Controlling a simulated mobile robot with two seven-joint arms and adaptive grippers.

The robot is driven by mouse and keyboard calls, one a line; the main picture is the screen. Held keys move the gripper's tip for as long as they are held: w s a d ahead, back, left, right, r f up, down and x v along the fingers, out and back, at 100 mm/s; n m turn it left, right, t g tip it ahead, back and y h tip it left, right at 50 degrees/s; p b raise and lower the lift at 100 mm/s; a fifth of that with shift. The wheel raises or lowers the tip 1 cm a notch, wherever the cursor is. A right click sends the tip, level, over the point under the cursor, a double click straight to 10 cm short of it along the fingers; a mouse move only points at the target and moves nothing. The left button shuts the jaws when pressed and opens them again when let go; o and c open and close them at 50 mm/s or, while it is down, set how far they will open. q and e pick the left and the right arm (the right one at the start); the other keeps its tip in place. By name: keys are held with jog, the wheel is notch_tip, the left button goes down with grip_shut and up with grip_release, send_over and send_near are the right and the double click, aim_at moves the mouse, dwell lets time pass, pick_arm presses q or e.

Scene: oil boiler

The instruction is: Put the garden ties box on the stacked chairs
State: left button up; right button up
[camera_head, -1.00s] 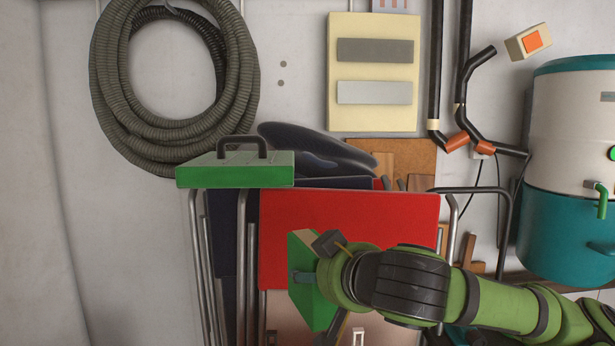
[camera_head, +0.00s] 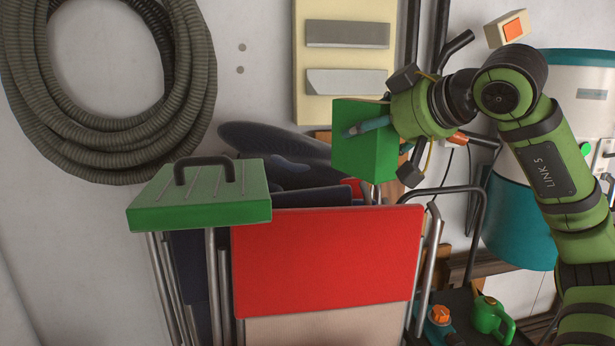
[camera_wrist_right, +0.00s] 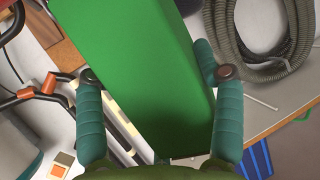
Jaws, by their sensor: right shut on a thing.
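The garden ties box is a plain green box (camera_head: 362,158) in the head view. My right gripper (camera_head: 372,128) is shut on it and holds it up, above and behind the top right edge of the stacked chairs. In the right wrist view, the box (camera_wrist_right: 140,70) fills the space between the two teal fingers of the gripper (camera_wrist_right: 158,76). The stacked chairs (camera_head: 325,262) stand upright and folded, with a red panel in front, dark panels behind and metal tube legs. My left gripper is not in view.
A green case (camera_head: 200,208) with a black handle sits on the left top of the chairs. A dark blue rounded thing (camera_head: 275,155) is behind them. A coiled hose (camera_head: 190,90) hangs on the wall. A teal and white tank (camera_head: 520,215) and a green can (camera_head: 490,316) are at right.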

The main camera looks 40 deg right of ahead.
jog(key=w+f, duration=0.3)
jog(key=w+a+f, duration=0.1)
jog(key=w+f, duration=0.1)
jog(key=f, duration=0.1)
jog(key=w+f, duration=0.3)
jog(key=shift+w+a+b, duration=0.15)
jog(key=shift+w+b, duration=0.2)
jog(key=shift+b, duration=0.05)
jog(key=shift+w+f, duration=0.15)
jog(key=shift+f, duration=0.15)
jog(key=o, duration=1.2)
